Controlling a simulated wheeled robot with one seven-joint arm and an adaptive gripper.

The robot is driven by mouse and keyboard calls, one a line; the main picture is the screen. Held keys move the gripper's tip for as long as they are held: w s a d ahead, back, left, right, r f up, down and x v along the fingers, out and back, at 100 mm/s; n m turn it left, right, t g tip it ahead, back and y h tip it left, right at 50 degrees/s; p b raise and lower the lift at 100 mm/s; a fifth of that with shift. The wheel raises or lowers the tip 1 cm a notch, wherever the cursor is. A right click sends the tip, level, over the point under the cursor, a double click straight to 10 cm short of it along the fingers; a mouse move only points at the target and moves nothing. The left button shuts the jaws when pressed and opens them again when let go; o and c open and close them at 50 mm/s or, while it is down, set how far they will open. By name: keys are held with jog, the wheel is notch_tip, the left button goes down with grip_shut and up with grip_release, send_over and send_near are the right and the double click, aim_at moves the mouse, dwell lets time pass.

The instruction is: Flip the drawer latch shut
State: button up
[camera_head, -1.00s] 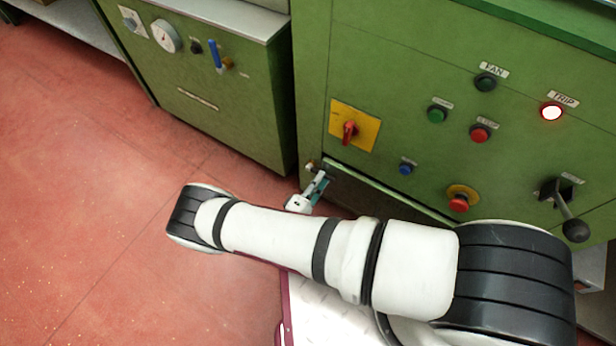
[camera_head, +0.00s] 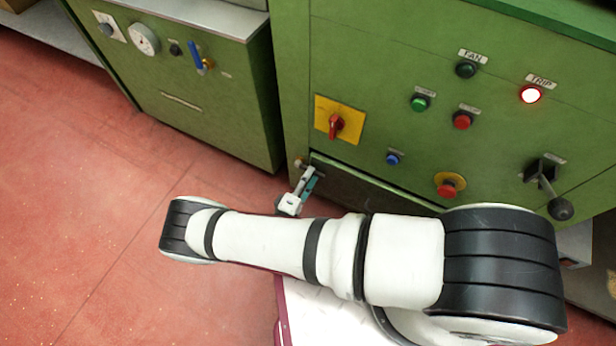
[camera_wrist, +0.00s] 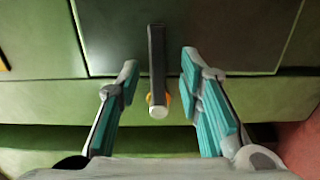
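The drawer latch shows in the wrist view as a dark bar (camera_wrist: 157,55) with a pale end and a brass piece behind it. It stands upright in that picture, between my two fingers. My gripper (camera_wrist: 160,64) has teal pads and is open, with a visible gap on each side of the bar. In the head view my gripper (camera_head: 306,181) is at the left end of the dark drawer front (camera_head: 350,186), low on the green cabinet. A small brass-coloured knob of the latch (camera_head: 299,163) shows there; my fingers partly hide the rest.
Above the drawer are a red switch on a yellow plate (camera_head: 336,124), a blue button (camera_head: 393,159) and a red mushroom button (camera_head: 447,189). A black-knobbed lever (camera_head: 560,208) sticks out at the right. A lit TRIP lamp (camera_head: 530,94) glows. Red floor (camera_head: 85,190) is clear at left.

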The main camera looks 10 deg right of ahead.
jog(key=v, duration=1.2)
dwell(0.5)
